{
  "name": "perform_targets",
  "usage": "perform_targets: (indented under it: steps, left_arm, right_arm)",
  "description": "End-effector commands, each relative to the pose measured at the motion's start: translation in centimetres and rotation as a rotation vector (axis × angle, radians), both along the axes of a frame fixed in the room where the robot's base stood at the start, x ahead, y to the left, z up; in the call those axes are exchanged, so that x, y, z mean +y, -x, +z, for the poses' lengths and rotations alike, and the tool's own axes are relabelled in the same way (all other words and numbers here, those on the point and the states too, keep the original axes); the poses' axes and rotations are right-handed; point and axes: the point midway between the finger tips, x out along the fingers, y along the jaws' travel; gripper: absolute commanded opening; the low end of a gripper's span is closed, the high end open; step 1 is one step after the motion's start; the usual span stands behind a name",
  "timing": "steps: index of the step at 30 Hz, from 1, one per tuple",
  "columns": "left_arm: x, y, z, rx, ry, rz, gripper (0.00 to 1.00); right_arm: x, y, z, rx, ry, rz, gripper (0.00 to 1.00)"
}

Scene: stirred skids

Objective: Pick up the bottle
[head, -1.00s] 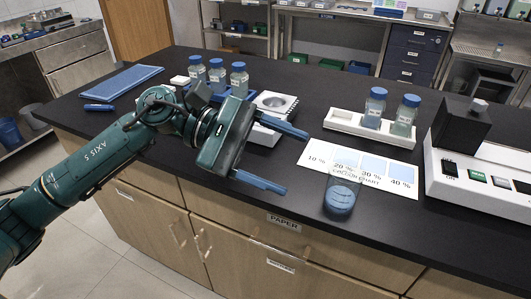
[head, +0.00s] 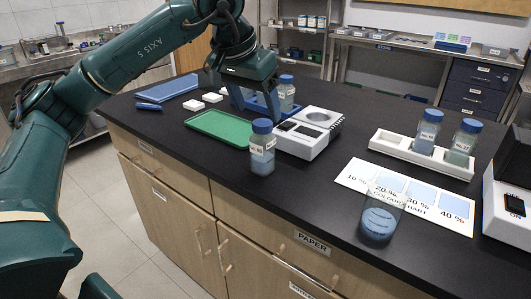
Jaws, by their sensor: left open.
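A blue-capped bottle (head: 262,150) with a white label stands upright on the black bench, close to the front edge. A second blue-capped bottle (head: 287,95) stands farther back, just right of my left gripper and partly hidden by it. My left gripper (head: 257,108) points down with its blue fingers apart, above and behind the front bottle. I cannot tell whether anything is between the fingers. My right gripper is not in view.
A green tray (head: 216,126) lies left of the front bottle. A white device (head: 305,145) stands right of it. The bench front left of the beaker is clear.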

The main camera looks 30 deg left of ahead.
Motion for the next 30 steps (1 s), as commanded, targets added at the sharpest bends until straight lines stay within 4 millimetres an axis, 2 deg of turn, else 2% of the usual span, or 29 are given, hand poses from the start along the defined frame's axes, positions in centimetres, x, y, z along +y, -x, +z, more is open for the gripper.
perform_targets:
  steps: [3,10,18,27,30]
  left_arm:
    - [-0.1,-0.7,-1.8,0.001,0.001,0.000,0.67]
    - [-0.1,-1.3,-3.3,0.002,0.002,0.000,0.67]
    - [0.0,-2.8,-6.9,0.001,0.002,0.000,0.67]
    - [-0.1,-3.1,-7.5,-0.001,0.002,0.000,0.67]
    - [-0.1,-3.1,-7.4,-0.001,0.002,0.000,0.60]
  right_arm:
    - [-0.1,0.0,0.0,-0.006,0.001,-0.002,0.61]
    - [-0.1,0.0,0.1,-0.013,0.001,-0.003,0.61]
    - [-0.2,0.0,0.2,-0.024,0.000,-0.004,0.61]
    - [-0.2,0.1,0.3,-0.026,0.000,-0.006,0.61]
    - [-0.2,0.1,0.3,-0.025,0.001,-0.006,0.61]
